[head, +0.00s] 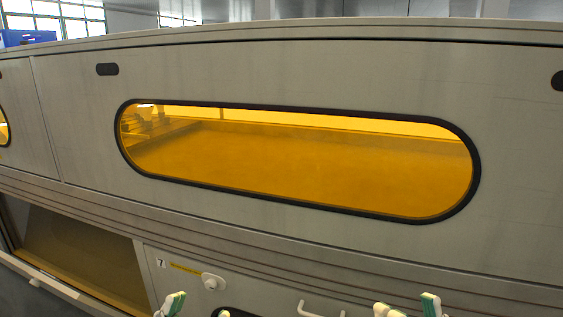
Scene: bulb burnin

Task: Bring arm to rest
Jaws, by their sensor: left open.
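Only the fingertips of both my grippers show, at the bottom edge of the head view. My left gripper (200,309) has two white and green fingertips set apart, with nothing seen between them. My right gripper (406,308) has the same kind of fingertips, also apart with nothing seen between them. Both are in front of the lower panel of a large grey machine (300,75). The rest of both arms is out of view.
The machine fills most of the view, with a long amber window (300,165). Below it are a round white knob (213,282), a white handle (310,309) and an open bay (75,250) at lower left. A blue crate (28,38) shows at upper left.

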